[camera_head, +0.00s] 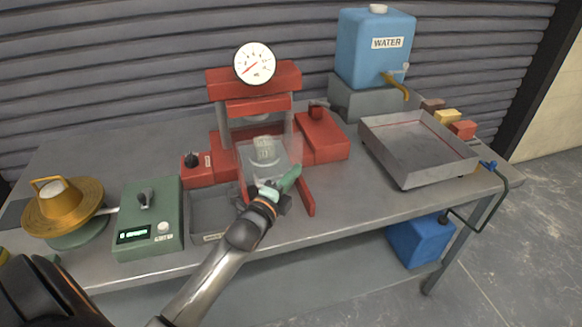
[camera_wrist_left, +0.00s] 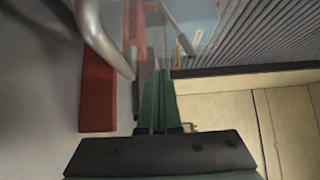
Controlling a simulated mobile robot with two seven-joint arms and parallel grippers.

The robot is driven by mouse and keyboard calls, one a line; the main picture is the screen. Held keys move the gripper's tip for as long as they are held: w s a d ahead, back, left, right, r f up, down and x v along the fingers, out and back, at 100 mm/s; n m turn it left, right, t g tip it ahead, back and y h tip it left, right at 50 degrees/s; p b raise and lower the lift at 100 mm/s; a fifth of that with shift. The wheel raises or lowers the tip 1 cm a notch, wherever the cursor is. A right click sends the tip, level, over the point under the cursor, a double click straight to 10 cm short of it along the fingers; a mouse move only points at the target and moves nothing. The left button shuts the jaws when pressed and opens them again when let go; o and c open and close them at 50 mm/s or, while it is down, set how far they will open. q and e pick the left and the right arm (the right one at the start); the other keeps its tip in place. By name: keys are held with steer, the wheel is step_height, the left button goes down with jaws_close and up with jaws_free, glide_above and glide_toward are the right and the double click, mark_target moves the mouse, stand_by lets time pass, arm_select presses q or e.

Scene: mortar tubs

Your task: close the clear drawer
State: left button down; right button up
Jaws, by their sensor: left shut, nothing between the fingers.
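A clear see-through part (camera_head: 285,154), which looks like a guard or drawer, stands at the front of the red press (camera_head: 254,104). A pale cylinder (camera_head: 264,149) shows through it. I cannot tell how far open it is. My left gripper (camera_head: 294,174), with green fingers, is at its lower front, beside or touching it. In the left wrist view the fingers (camera_wrist_left: 158,75) are together with nothing between them. A clear pane (camera_wrist_left: 192,18) and a curved grey bar (camera_wrist_left: 104,38) show close ahead of them. My right gripper is not in view.
A red foot (camera_head: 307,192) of the press lies just right of my gripper. A grey tray (camera_head: 208,215) and green scale (camera_head: 148,219) are to the left. A metal pan (camera_head: 418,149) and blue water tank (camera_head: 375,50) are to the right. The table's front edge is bare.

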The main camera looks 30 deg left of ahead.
arm_select(q)
steer(key=shift+w+a, duration=0.65)
steer(key=shift+a, duration=0.2)
steer(key=w+a+b, duration=0.1)
steer(key=w+a, duration=0.2)
steer(key=a, duration=0.1)
steer(key=w+a+b, duration=0.2)
steer(key=w+a, duration=0.1)
steer(key=shift+w+a+f, duration=0.1)
steer(key=shift+w+a, duration=0.25)
steer(key=shift+a, duration=0.05)
steer(key=shift+w+a, duration=0.15)
steer(key=shift+a, duration=0.1)
steer(key=shift+a+r, duration=0.1)
steer(key=shift+r, duration=0.2)
